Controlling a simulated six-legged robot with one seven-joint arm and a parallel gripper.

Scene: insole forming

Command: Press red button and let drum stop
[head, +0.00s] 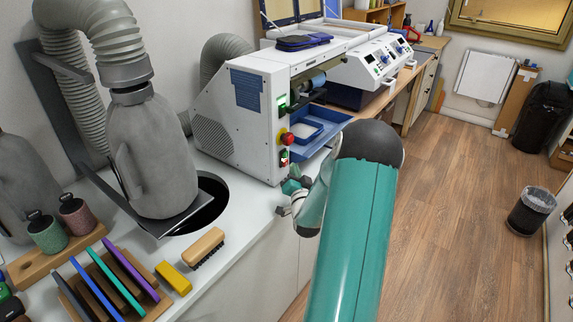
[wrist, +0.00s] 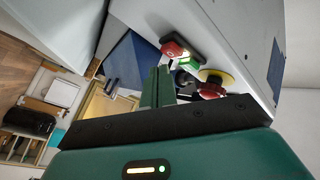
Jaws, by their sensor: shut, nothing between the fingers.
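The white machine (head: 232,112) stands on the counter with a control strip on its front edge. The strip carries a green button (head: 282,107), a red mushroom button (head: 287,138) on a yellow base, and a small red-and-green switch box (head: 284,158) below. In the wrist view the mushroom button (wrist: 211,86) is right of my fingers, and the switch box's red part (wrist: 173,48) is just beyond their tips. My gripper (wrist: 160,72) is shut and empty, close to the panel; I cannot tell whether it touches. A grey-blue roller (head: 314,81), possibly the drum, shows in the machine's opening; its motion cannot be told.
A blue tray (head: 325,126) juts from the machine beside my arm. On the counter at left are a brush (head: 204,246), a yellow block (head: 173,279), a rack of coloured sheets (head: 110,285) and a grey hooded duct (head: 150,150).

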